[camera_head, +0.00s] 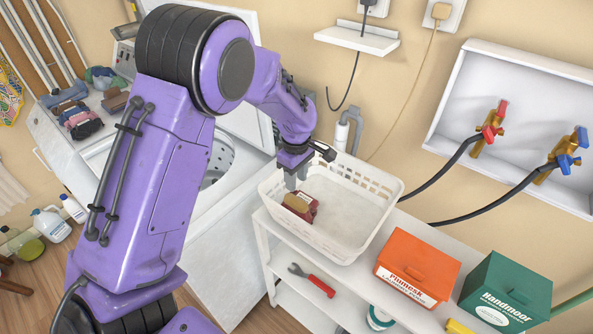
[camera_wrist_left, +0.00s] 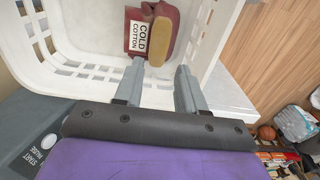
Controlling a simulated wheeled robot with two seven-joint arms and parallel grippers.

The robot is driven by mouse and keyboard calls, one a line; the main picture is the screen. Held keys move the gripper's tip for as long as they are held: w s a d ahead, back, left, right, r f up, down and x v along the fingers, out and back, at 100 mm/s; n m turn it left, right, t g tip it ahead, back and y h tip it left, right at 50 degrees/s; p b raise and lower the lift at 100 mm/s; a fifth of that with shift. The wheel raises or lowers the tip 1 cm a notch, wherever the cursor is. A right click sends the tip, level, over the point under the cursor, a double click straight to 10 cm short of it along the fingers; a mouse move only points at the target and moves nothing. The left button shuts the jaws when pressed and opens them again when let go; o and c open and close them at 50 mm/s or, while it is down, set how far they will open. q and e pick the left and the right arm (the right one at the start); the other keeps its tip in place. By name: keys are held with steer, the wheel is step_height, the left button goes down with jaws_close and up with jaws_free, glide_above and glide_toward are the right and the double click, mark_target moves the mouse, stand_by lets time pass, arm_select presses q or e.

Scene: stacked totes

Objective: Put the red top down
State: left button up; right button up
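The red top (camera_head: 299,207) is a small folded bundle with a tan part. It lies inside the white basket (camera_head: 372,229), near the basket's left side. In the left wrist view the red top (camera_wrist_left: 170,12) shows a white tag reading "COLD COTTON", and the basket (camera_wrist_left: 75,73) surrounds it. My left gripper (camera_head: 293,182) points down into the basket just above the red top. In the wrist view its two fingers (camera_wrist_left: 160,67) are apart, with the top just past their tips and nothing clearly gripped. My right gripper is not in view.
The basket stands on a white shelf unit (camera_head: 262,222) beside an open washing machine (camera_head: 232,255). An orange box (camera_head: 417,262) and a green box (camera_head: 507,285) stand to its right. Folded clothes (camera_head: 80,119) lie at the left. A small wall shelf (camera_head: 357,38) hangs above.

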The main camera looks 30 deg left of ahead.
arm_select(q)
step_height(320, 180, up, 6)
steer(key=shift+f+b, duration=0.15)
steer(key=shift+b, duration=0.2)
stand_by(0.5)
